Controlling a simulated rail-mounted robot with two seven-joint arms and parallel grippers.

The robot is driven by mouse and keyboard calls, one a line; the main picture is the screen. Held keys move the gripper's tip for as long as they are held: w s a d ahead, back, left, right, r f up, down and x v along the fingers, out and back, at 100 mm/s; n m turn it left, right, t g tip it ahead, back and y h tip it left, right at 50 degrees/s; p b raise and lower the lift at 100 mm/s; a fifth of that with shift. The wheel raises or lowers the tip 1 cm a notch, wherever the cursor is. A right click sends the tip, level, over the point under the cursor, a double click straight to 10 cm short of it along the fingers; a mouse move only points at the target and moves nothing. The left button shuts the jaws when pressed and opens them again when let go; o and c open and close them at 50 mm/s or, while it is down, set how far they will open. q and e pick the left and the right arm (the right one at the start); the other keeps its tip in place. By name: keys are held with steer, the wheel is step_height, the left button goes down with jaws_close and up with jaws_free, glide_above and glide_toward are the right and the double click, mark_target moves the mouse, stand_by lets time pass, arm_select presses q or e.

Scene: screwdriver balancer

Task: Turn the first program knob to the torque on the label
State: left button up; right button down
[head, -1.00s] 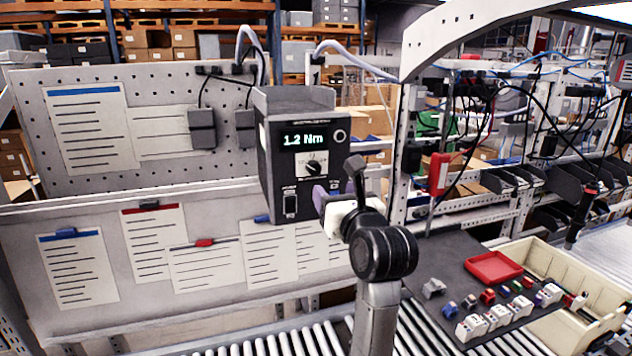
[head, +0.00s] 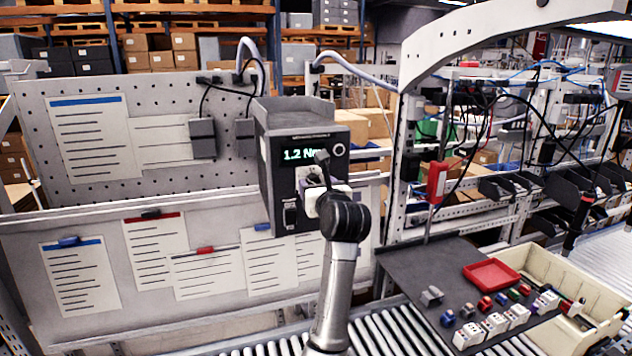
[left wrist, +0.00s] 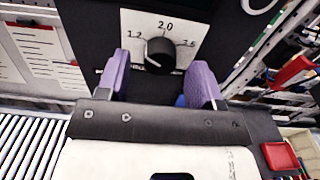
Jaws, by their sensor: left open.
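The dark controller box (head: 272,200) stands in front of the pegboard, its green display (head: 293,154) starting with "1.2 N" and the rest covered by my arm. In the left wrist view the black program knob (left wrist: 160,55) sits on a white scale plate (left wrist: 184,24) marked 1.2, 2.0 and a partly readable value at right. I cannot tell for sure where its pointer aims. My left gripper (left wrist: 161,66) is open, its purple fingers on either side of the knob and apart from it. In the head view the left gripper (head: 318,187) hides the knob. My right gripper is not in view.
Several paper sheets (head: 155,250) hang on the left panel, their text too small to read. A dark mat (head: 412,262) at right bears a red tray (head: 492,274) and small parts, beside a cream bin (head: 590,285). Roller conveyor (head: 385,335) runs below.

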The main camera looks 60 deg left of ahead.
arm_select(q)
steer(key=shift+w+a, duration=0.15)
steer(key=shift+a, duration=0.35)
steer(key=c, duration=0.9)
